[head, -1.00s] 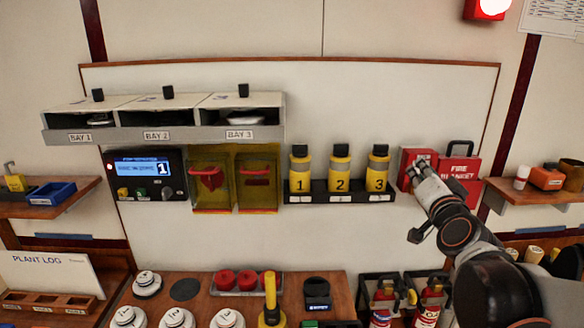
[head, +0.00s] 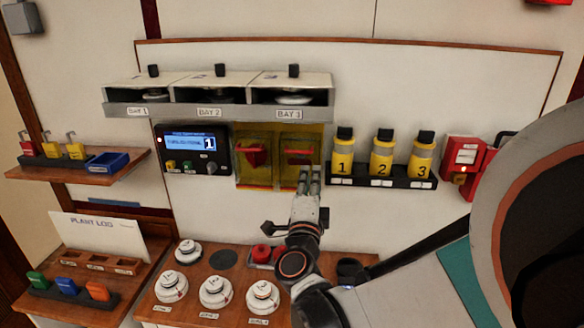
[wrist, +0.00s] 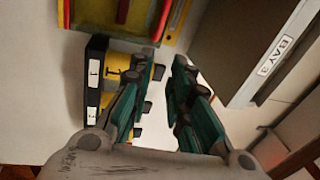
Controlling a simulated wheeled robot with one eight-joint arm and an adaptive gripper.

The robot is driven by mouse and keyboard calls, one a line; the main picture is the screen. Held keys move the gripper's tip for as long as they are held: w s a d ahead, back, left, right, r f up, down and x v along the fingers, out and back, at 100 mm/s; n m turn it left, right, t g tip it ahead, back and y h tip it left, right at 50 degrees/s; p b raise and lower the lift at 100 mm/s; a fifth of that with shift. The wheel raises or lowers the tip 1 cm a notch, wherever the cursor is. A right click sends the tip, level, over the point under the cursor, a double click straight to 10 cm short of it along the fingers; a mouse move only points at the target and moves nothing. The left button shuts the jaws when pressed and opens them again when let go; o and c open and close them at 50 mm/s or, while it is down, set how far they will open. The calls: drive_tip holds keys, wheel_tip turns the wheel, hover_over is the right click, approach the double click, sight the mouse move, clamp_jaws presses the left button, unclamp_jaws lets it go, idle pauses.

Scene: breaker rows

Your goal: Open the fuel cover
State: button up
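Two see-through yellow covers hang side by side on the wall panel, a left cover (head: 240,181) and a right cover (head: 286,181). Each has a red handle behind it, and both look closed. I cannot read a label that tells which one is the fuel cover. My gripper (head: 309,172) is raised in front of the lower right part of the right cover and hides some of it. In the wrist view my gripper (wrist: 163,62) has its fingers apart with nothing between them. A yellow cover edge with red (wrist: 133,18) shows beyond the fingertips; contact is not visible.
The bay shelf (head: 220,110) juts out just above the covers. A rack (head: 345,182) of three yellow bottles stands close on the right. The control box (head: 191,148) is on the left. A wooden bench (head: 212,263) with round white pieces lies below.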

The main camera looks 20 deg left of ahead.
sight(298, 153)
drive_tip(key=s+a+f, duration=0.1)
drive_tip(key=s+a, duration=0.1)
drive_tip(key=a, duration=0.2)
drive_tip(key=shift+y, duration=0.3)
drive_tip(key=x, duration=1.3)
drive_tip(key=shift+w+d+f, duration=0.15)
drive_tip(key=shift+w+f, duration=0.1)
drive_tip(key=shift+f, duration=0.05)
clamp_jaws()
